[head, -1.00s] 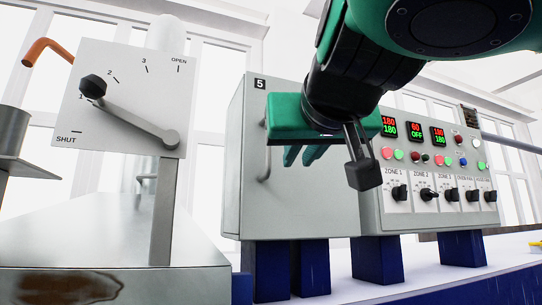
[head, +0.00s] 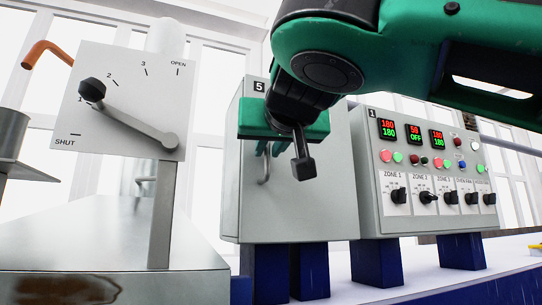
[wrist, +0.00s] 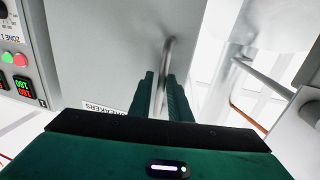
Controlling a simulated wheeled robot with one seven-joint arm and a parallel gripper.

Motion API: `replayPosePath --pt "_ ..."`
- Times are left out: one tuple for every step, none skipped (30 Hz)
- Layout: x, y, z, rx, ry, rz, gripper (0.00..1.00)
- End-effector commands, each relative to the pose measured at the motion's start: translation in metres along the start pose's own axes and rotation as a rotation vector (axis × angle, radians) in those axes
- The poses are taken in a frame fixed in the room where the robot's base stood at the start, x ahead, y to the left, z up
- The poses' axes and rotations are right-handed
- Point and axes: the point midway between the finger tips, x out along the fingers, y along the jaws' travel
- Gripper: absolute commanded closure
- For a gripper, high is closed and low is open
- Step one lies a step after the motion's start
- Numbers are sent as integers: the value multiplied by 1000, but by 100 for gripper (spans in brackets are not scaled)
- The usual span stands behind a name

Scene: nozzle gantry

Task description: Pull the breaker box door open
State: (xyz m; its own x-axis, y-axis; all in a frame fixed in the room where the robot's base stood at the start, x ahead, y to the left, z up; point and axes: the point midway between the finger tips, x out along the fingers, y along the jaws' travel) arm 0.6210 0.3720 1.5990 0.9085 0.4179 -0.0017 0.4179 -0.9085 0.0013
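The breaker box (head: 310,205) is a grey cabinet marked 5. Its front door (wrist: 100,45) looks closed, with a "BREAKERS" label (wrist: 103,108) in the wrist view. A vertical metal bar handle (wrist: 168,60) stands on the door; its lower end shows in the head view (head: 264,178). My gripper (wrist: 162,85) is at the handle, with one green finger on each side of the bar. The fingers look open with a narrow gap around it; contact is not clear. In the head view my gripper (head: 269,149) partly hides the handle.
A control panel (head: 430,170) with displays and knobs stands right of the box. A lever plate (head: 120,100) marked OPEN and SHUT stands at left, above a metal surface (head: 110,240). An orange pipe (head: 45,50) is behind it.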

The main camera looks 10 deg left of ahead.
Motion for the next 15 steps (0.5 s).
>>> replayPosePath --pt "3 0 0 0 0 -1 83" --pt "5 -1 0 -1 0 -1 83" --pt "6 -1 0 -1 0 -1 83" --pt "7 -1 0 -1 0 -1 83" --pt "7 -1 0 -1 0 -1 83" --pt "7 -1 0 -1 0 -1 83" --pt "7 -1 0 -1 0 -1 83" --pt "7 -1 0 -1 0 -1 83" --pt "7 0 0 -1 0 -1 83" --pt "7 0 0 -1 0 -1 83" --pt "7 0 0 -1 0 -1 83" --pt "7 0 0 -1 0 -1 85" --pt "7 0 0 -1 0 -1 93" --pt "7 0 0 -1 0 -1 100" --pt "7 0 0 -1 0 -1 100"
